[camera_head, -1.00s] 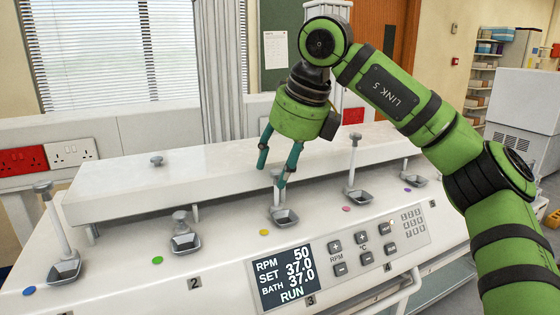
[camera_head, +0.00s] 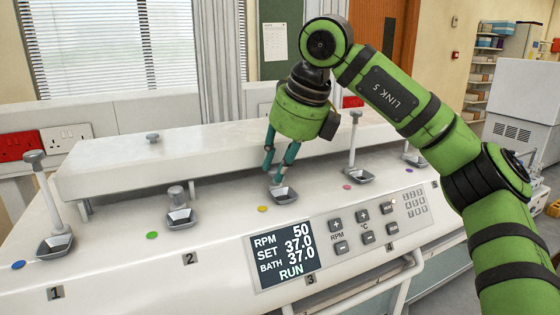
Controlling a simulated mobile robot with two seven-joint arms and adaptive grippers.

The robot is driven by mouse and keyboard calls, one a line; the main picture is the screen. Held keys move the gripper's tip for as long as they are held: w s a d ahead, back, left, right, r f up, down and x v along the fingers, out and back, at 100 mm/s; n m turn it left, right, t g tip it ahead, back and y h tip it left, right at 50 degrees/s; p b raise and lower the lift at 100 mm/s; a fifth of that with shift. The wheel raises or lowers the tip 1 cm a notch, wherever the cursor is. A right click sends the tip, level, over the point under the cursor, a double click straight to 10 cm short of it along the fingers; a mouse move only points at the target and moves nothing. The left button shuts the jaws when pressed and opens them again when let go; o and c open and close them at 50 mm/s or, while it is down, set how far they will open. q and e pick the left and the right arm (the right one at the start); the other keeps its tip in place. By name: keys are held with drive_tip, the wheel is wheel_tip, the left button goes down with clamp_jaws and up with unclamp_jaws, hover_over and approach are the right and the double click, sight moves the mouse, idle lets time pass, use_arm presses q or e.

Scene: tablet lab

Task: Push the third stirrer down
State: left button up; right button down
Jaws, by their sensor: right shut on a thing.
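The third stirrer (camera_head: 278,180) is a short grey stem mostly hidden by my gripper, above a small metal dish (camera_head: 285,196) on the white bath machine (camera_head: 225,235). My right gripper (camera_head: 275,175) points down, its teal fingers shut around the top of this stirrer. The first stirrer (camera_head: 43,195) at the left and the fourth (camera_head: 353,142) stand tall. The second stirrer (camera_head: 177,196) sits low at its dish. Another stirrer (camera_head: 413,158) at the right is partly hidden by my arm. My left gripper is not in view.
A long raised white cover (camera_head: 200,160) runs behind the stirrers. The display (camera_head: 284,257) and buttons (camera_head: 365,225) are on the sloping front. Coloured dots mark the stations. Wall sockets (camera_head: 50,140) are at the left, a white cabinet (camera_head: 525,110) at the right.

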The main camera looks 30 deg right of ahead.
drive_tip(key=shift+f, duration=0.35)
drive_tip(key=c, duration=1.3)
unclamp_jaws()
drive_tip(key=shift+o, duration=1.1)
drive_tip(key=shift+w, duration=0.15)
drive_tip(key=v, duration=1.2)
drive_tip(key=shift+w, duration=0.1)
